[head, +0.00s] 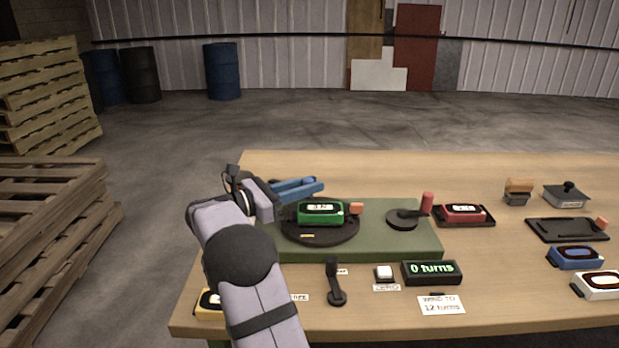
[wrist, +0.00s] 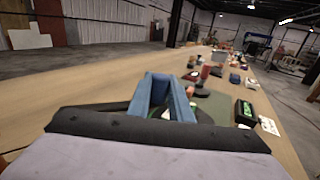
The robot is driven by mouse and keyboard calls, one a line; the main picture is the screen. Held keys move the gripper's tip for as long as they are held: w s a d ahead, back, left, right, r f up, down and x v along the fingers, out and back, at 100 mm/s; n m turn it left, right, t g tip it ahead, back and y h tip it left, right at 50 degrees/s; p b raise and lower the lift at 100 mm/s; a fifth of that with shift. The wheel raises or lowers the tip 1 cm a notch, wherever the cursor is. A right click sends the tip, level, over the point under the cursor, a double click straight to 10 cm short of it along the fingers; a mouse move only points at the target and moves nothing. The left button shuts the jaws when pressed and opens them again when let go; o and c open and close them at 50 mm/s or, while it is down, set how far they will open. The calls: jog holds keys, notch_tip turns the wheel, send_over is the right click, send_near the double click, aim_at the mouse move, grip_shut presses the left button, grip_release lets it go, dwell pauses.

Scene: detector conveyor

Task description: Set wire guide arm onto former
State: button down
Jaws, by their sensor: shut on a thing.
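My gripper (head: 318,188) reaches in from the left over the back of the green winder base (head: 411,245). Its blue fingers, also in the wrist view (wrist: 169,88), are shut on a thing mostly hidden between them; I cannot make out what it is. In the head view, a green former (head: 320,219) with a dial-like face sits on the black turntable (head: 318,239), just in front of the fingers. An orange block (head: 356,208) is at its right. I cannot tell which part is the wire guide arm.
A crank with a red knob (head: 427,202) stands on the base. The counter (head: 432,272) reads "0 turns", right of a white button (head: 385,272). A red former (head: 464,214), a blue one (head: 575,257) and a white one (head: 600,284) lie right. The table's back edge is mostly clear.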

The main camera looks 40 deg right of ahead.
dwell(0.3)
jog(key=c, duration=1.6)
grip_release()
jog(key=shift+a, duration=0.15)
jog(key=shift+v, duration=3.6)
